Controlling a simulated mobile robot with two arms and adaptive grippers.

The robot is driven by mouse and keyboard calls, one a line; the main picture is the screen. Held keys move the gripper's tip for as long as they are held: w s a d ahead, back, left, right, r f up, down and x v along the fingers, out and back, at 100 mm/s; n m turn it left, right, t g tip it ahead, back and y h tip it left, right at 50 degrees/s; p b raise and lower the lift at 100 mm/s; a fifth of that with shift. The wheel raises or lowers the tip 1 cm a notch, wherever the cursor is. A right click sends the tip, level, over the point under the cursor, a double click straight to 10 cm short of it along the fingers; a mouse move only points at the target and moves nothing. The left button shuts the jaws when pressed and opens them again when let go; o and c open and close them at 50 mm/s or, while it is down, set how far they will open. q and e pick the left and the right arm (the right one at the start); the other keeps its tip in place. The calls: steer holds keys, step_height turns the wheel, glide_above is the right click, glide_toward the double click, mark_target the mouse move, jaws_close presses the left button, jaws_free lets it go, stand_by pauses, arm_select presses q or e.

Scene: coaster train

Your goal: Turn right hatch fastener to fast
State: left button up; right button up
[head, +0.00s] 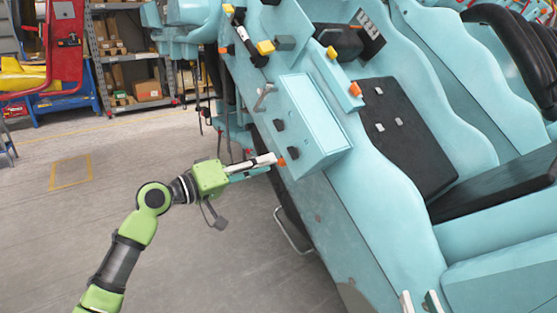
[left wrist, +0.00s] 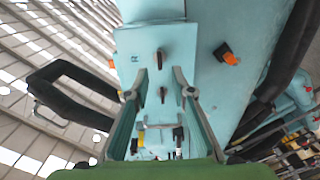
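The teal hatch box (head: 318,128) is on the side of the teal coaster car. Two dark fasteners are on its side face: one (head: 279,125) higher up in the head view, the other (head: 294,153) beside the gripper tips. In the left wrist view, one fastener (left wrist: 160,58) lies beyond the fingertips and the other (left wrist: 163,94) between the fingers. Both look roughly upright there. My left gripper (head: 277,161) is open in front of this face; its fingers also show in the left wrist view (left wrist: 160,76). My right gripper (head: 418,297) shows only two separated fingertips at the bottom edge.
A metal T-handle (head: 264,97) and a yellow-tipped lever (head: 265,48) are on the car above the box. An orange-tipped part (head: 355,89) is near the black seat pad (head: 405,135). Shelves (head: 130,60) stand behind; the floor (head: 60,210) at left is open.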

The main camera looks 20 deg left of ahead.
arm_select(q)
steer(key=v, duration=0.5)
stand_by(0.3)
